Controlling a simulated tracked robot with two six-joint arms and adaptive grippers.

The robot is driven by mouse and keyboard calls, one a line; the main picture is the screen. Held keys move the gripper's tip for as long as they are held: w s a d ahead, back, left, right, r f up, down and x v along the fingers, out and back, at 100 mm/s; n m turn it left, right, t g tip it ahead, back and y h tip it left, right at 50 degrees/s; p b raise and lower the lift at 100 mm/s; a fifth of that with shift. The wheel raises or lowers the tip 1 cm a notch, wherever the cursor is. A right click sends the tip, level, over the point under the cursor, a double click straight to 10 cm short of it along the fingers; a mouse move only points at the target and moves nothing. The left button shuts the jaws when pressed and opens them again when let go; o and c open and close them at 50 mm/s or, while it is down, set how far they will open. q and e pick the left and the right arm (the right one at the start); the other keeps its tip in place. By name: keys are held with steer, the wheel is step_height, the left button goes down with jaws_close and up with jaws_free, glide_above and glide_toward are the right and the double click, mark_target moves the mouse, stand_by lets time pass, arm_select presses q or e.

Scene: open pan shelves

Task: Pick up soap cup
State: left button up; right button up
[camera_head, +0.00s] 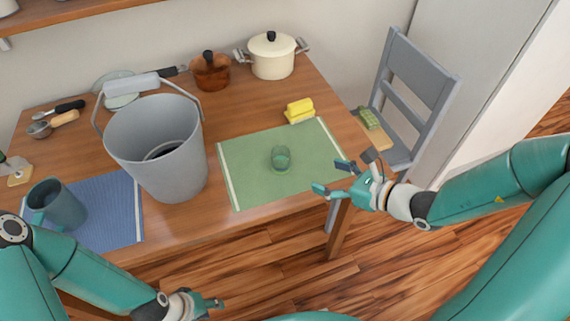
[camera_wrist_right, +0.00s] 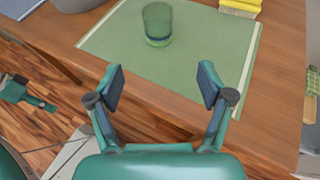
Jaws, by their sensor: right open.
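A small translucent green cup (camera_head: 281,159), which looks like the soap cup, stands upright on the green mat (camera_head: 245,180). It also shows at the top of the right wrist view (camera_wrist_right: 157,24), with a brighter green layer at its bottom. My right gripper (camera_head: 332,177) is open and empty at the mat's right front edge, to the right of the cup and apart from it. In the right wrist view its two fingers (camera_wrist_right: 160,84) are spread, with the cup beyond them. My left gripper (camera_head: 212,304) is low in front of the table; its jaw state is unclear.
A large grey bucket (camera_head: 165,178) stands left of the green mat. A teal mug (camera_head: 60,206) stands on a blue mat. Pots stand at the back. A grey chair (camera_head: 420,85) is at the right.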

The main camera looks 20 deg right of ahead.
mark_target(288, 162)
steer(key=x, duration=1.1)
steer(key=shift+x, duration=2.75)
steer(key=c, duration=1.3)
steer(key=shift+r, duration=0.1)
step_height(288, 162, up, 20)
steer(key=p, duration=0.3)
